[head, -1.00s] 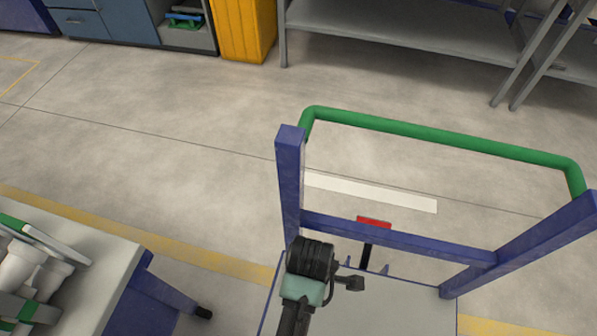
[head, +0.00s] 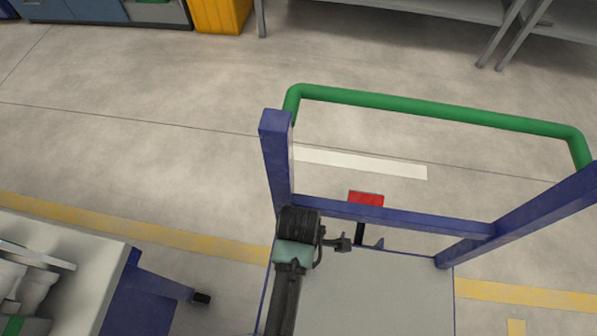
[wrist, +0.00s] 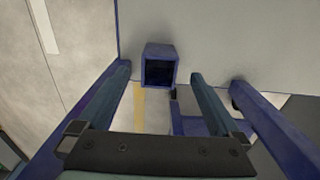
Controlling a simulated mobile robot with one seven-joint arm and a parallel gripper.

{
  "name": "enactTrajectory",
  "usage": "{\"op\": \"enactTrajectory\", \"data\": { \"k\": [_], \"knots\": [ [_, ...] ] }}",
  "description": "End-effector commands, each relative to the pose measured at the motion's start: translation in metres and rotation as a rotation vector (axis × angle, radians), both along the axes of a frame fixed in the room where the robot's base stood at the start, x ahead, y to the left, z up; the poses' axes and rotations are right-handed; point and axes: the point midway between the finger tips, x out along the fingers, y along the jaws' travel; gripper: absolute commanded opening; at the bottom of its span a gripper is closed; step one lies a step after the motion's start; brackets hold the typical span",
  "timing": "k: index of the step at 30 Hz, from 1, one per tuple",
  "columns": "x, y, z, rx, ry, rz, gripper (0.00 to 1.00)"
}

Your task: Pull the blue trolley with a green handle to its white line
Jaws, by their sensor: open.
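The blue trolley (head: 376,212) stands in front of me, with a flat grey deck and blue posts. Its green handle (head: 430,107) joins the tops of the posts at the far side. The white line (head: 360,163) lies on the floor beyond the trolley's crossbar, seen through the frame under the handle. In the head view my dark wrist is over the left part of the deck, and the fingertips are hidden. In the wrist view my gripper (wrist: 160,72) is open, its two fingers apart, with a hollow blue square tube (wrist: 160,52) showing between them. I cannot tell whether they touch it.
A red plate (head: 366,198) shows just behind the crossbar. A table (head: 90,255) with grey and white parts stands at the lower left. A yellow bin (head: 220,15) and grey shelving (head: 400,8) stand at the back. The floor between them and the trolley is clear.

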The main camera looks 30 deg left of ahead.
Motion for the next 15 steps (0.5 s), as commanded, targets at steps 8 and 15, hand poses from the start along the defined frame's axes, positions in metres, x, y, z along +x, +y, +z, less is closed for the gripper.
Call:
{"op": "enactTrajectory", "data": {
  "k": [8,15],
  "knots": [
    [-0.001,0.000,-0.060,-0.001,0.003,-0.001,1.00],
    [0.000,0.000,-0.087,0.000,0.001,-0.001,1.00]
  ]
}}
